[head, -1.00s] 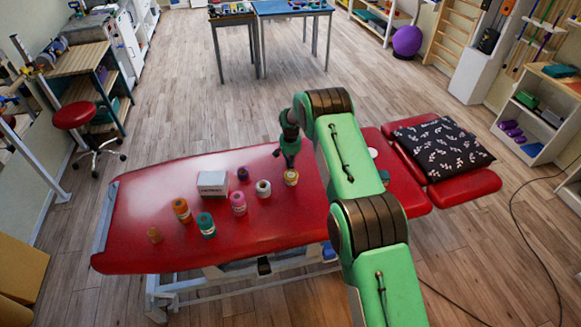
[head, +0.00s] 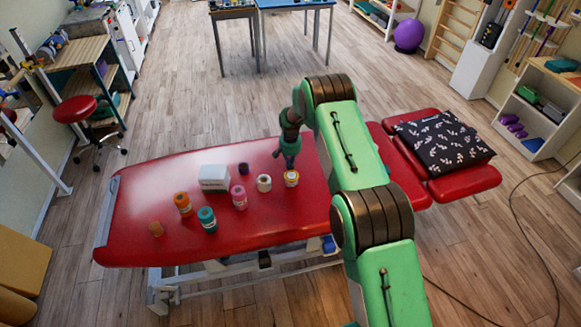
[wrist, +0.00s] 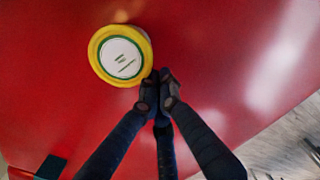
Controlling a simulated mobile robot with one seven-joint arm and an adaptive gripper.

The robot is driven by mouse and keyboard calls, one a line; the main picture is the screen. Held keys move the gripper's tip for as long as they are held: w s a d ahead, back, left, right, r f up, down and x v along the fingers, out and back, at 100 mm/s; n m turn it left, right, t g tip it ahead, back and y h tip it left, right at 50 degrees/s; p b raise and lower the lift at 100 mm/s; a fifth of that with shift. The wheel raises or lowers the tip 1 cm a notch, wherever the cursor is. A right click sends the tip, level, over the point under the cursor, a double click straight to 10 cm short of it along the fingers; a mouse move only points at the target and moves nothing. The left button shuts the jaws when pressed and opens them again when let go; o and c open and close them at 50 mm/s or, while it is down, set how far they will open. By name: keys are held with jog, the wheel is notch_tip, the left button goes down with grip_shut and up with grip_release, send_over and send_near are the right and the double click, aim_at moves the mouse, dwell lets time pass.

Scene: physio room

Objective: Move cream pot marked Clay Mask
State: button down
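A round pot with a yellow rim and a white label on top (head: 291,178) stands on the red treatment table, at the right end of the group of pots. It shows large in the wrist view (wrist: 121,56), with small marks I cannot read. My gripper (head: 289,166) is low at its far side. In the wrist view my dark fingertips (wrist: 159,84) are together, at or almost touching the pot's lower right edge, with nothing between them. A whitish pot (head: 264,183) stands just left of it. I cannot read which pot says Clay Mask.
Pink (head: 239,197), teal (head: 207,219), orange (head: 183,204), small orange (head: 156,229) and purple (head: 244,168) pots and a white box (head: 213,178) stand further left on the red table (head: 140,195). A patterned cushion (head: 443,143) lies at right. My arm hides part of the table.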

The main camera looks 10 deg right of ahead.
jog(key=shift+w, duration=0.1)
jog(key=shift+w+d+f+b, duration=0.1)
jog(key=shift+w+d+b, duration=0.2)
jog(key=shift+w+b, duration=0.35)
jog(key=shift+w+d+f+b, duration=0.1)
jog(key=shift+w+d+b, duration=0.25)
jog(key=shift+w, duration=0.5)
notch_tip(320, 180, up, 10)
jog(key=shift+w+r+p, duration=0.2)
jog(key=shift+w+p, duration=0.1)
jog(key=shift+p, duration=0.15)
